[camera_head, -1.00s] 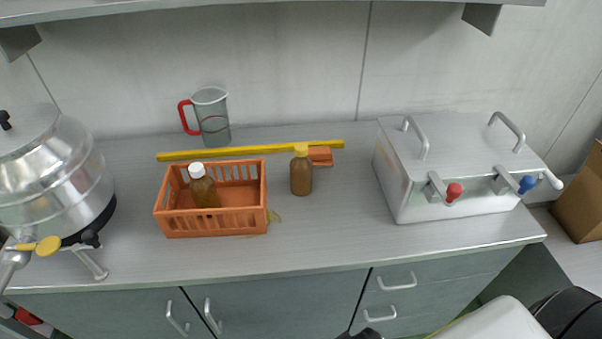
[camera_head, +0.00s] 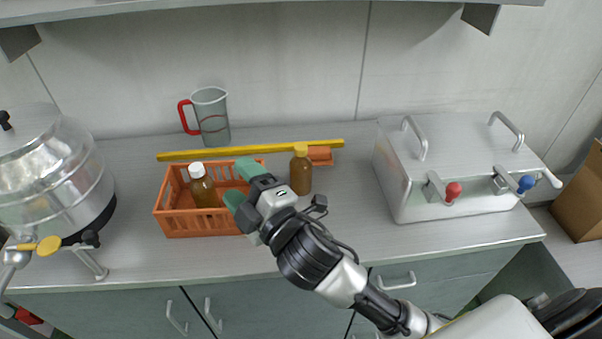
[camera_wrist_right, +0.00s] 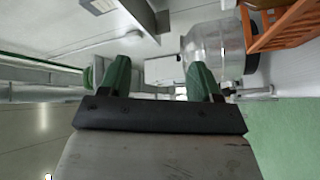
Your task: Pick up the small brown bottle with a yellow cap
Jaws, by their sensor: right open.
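The small brown bottle with a yellow cap (camera_head: 301,172) stands upright on the counter, right of the orange crate. A second brown bottle with a white cap (camera_head: 203,188) stands inside the orange crate (camera_head: 180,226). My right gripper (camera_head: 238,182) has green fingers, spread apart and empty, over the right part of the crate and left of the yellow-capped bottle. Its fingers also show apart in the right wrist view (camera_wrist_right: 160,80), where the yellow-capped bottle cannot be made out. My left gripper is not in view.
A yellow bar (camera_head: 180,155) and a reddish block (camera_head: 320,155) lie behind the bottle. A jug with a red handle (camera_head: 211,118) stands at the back. A metal box (camera_head: 450,165) is right, a steel vessel (camera_head: 50,180) left. A shelf (camera_head: 270,8) overhangs.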

